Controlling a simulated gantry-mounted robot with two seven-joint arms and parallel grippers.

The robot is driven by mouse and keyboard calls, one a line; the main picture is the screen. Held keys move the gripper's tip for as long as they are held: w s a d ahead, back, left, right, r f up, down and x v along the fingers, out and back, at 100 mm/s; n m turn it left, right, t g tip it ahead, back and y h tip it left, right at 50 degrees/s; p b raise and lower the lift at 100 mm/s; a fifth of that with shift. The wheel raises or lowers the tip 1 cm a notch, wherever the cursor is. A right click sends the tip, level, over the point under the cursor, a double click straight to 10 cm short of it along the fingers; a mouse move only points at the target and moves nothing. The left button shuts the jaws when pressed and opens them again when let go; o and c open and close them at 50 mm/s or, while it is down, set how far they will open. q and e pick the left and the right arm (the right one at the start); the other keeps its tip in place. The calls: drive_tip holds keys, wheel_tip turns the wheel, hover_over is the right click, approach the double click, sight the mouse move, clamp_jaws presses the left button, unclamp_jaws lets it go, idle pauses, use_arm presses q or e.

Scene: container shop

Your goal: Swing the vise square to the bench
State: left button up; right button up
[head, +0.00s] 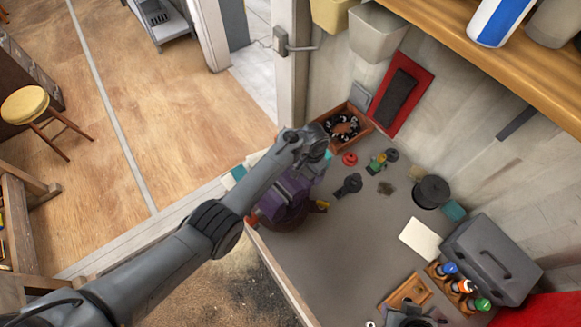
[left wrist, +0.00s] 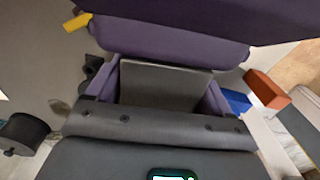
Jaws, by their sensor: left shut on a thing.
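The purple vise (head: 283,203) stands at the left front corner of the grey bench top (head: 345,245), with my left arm crossing over it in the head view. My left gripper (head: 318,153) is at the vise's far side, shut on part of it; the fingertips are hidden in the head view.
A black cylinder (head: 432,191), a grey case (head: 490,258) and bottles (head: 466,286) stand to the right. The bench middle is mostly clear.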

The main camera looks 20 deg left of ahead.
use_arm(q)
drive_tip(key=shift+s+d+m, duration=0.25)
drive_tip(key=shift+d+m, duration=0.25)
drive_tip(key=o, duration=1.4)
wheel_tip(320, 180, up, 10)
drive_tip(key=shift+d+f+p, duration=0.1)
drive_tip(key=shift+p, duration=0.6)
drive_tip(key=shift+r, duration=0.55)
